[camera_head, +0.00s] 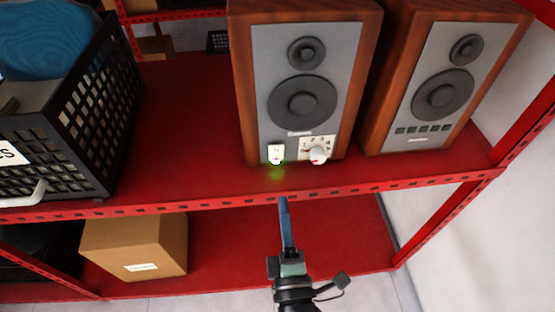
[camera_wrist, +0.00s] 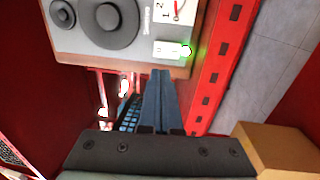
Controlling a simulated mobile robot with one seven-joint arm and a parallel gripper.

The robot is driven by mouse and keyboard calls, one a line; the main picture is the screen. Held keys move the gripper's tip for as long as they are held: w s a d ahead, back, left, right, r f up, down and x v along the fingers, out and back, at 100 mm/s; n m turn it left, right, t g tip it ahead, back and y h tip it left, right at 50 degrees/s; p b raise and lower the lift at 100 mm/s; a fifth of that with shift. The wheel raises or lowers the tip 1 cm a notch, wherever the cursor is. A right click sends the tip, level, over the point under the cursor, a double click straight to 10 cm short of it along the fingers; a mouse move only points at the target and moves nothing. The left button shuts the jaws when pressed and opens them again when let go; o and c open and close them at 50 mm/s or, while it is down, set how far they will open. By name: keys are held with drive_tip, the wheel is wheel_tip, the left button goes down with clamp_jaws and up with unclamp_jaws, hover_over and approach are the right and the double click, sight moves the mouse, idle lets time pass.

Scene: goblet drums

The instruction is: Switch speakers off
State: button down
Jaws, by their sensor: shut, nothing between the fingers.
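Two wooden speakers with grey fronts stand on the red shelf. The left speaker (camera_head: 334,90) has a white switch (camera_head: 276,153) with a green glow at its lower front, and a white knob (camera_head: 318,155) on a numbered plate beside it. The right speaker (camera_head: 428,75) has a row of small dark green squares low on its front. My gripper (camera_head: 283,200) is shut and empty, in front of the shelf edge and below the switch. In the wrist view the shut fingers (camera_wrist: 161,75) point toward the left speaker (camera_wrist: 75,35), near the glowing white switch (camera_wrist: 168,49), with no contact visible.
A black crate (camera_head: 120,100) with a blue item stands left on the red shelf (camera_head: 190,110). A cardboard box (camera_head: 135,245) sits on the lower shelf. The shelf's front lip (camera_head: 215,200) runs between my gripper and the speakers. The shelf is clear between crate and left speaker.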

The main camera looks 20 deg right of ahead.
sight(276, 150)
drive_tip(key=p+x, duration=0.1)
drive_tip(key=x, duration=0.9)
drive_tip(key=shift+w+d, duration=0.1)
drive_tip(key=shift+w, duration=0.3)
drive_tip(key=shift+w+r, duration=0.15)
drive_tip(key=shift+w, duration=0.05)
drive_tip(key=shift+s, duration=0.15)
